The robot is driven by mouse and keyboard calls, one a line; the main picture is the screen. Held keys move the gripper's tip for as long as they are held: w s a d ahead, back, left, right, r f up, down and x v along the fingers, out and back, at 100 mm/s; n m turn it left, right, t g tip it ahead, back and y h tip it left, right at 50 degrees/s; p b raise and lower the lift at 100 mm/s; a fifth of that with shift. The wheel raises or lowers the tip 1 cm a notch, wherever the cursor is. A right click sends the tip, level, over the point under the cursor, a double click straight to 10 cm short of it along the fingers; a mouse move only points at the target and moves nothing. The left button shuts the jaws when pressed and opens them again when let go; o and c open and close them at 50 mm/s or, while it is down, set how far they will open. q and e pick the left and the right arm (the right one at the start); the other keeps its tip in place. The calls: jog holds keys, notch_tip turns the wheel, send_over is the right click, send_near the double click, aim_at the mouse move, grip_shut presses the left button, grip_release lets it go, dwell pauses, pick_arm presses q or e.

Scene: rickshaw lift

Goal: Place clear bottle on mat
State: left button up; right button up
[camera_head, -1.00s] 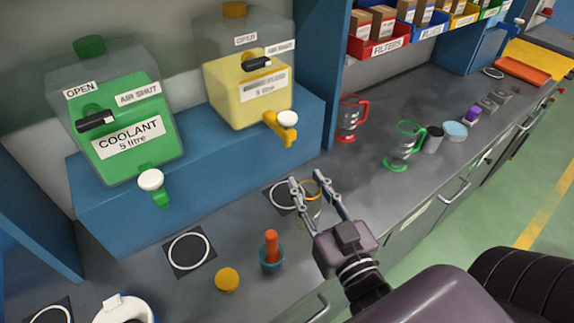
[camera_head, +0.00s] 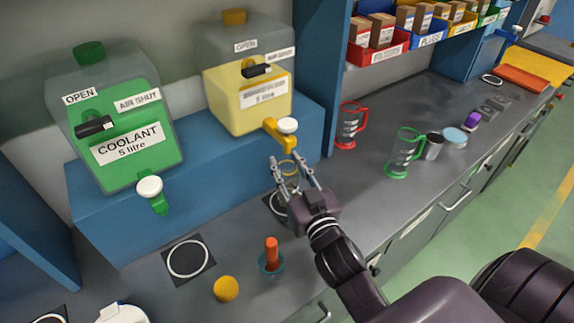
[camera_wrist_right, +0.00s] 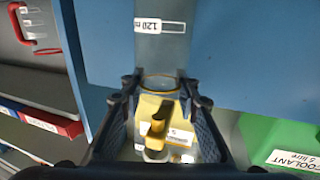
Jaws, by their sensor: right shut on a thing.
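My right gripper (camera_head: 290,170) is shut on the clear bottle (camera_head: 288,181), which has a yellow rim. In the right wrist view the bottle (camera_wrist_right: 165,55) sits between the fingers, with a "120" label on its clear side. In the head view it is over or at a black mat with a white ring (camera_head: 272,205), below the yellow tank's tap. The fingers and wrist hide part of the bottle and mat, so I cannot tell whether they touch. Another ringed mat (camera_head: 188,278) lies bare at the left. My left gripper is not in view.
The yellow tank (camera_head: 238,105) and green coolant tank (camera_head: 165,145) stand on a blue ledge (camera_head: 120,220) behind. Red (camera_head: 349,128) and green (camera_head: 402,155) jugs stand to the right.

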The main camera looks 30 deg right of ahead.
jog(key=shift+f, duration=0.25)
jog(key=shift+f, duration=0.2)
jog(key=o, duration=1.1)
jog(key=shift+o, duration=0.2)
